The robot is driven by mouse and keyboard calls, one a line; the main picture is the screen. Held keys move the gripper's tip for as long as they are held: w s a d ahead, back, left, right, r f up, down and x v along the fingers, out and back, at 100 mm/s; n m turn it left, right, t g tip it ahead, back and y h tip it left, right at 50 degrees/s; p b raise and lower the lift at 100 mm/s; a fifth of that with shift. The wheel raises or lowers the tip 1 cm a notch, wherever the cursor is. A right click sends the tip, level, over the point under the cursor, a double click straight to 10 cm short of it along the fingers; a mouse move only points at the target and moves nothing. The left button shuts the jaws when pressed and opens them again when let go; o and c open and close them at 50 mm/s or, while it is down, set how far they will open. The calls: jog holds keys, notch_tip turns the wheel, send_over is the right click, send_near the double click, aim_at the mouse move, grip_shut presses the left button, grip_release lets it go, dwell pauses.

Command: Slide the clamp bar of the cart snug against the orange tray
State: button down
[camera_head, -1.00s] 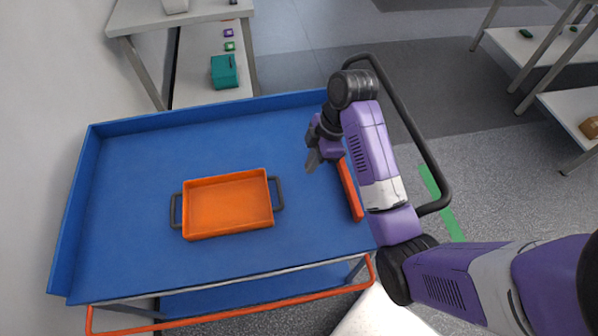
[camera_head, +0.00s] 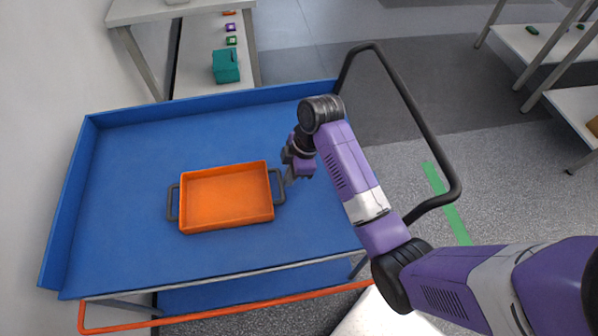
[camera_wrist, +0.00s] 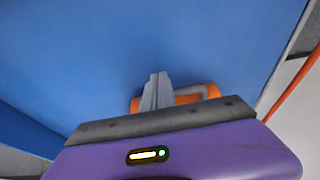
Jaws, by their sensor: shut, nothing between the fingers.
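The orange tray (camera_head: 226,197) lies on the blue cart top (camera_head: 130,155), with a dark grey handle at each side. My gripper (camera_head: 289,181) is shut and empty, its fingertips beside the tray's right handle (camera_head: 279,187). I cannot tell whether they touch. In the wrist view the grey fingers (camera_wrist: 156,90) point at the blue surface, with part of an orange thing and a grey handle-like piece (camera_wrist: 200,90) behind them. The clamp bar is not visible in the head view now; my arm covers the area right of the tray.
The cart has a raised blue rim (camera_head: 215,100), a black push handle (camera_head: 415,115) at right and an orange-red rail (camera_head: 230,308) along the front. A teal box (camera_head: 226,66) sits on a shelf behind. The cart top left of the tray is clear.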

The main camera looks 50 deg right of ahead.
aim_at(183, 197)
jog(key=shift+w+a, duration=0.15)
jog(key=shift+a, duration=0.05)
jog(key=w+a, duration=0.5)
jog(key=a, duration=0.2)
jog(key=w+a+b, duration=0.1)
jog(key=w+a, duration=0.5)
jog(key=a, duration=0.2)
jog(key=w+a+b, duration=0.1)
jog(key=w+a, duration=0.4)
jog(key=a, duration=0.2)
jog(key=shift+w+a, duration=0.25)
jog(key=shift+a, duration=0.15)
jog(key=shift+a+r, duration=0.1)
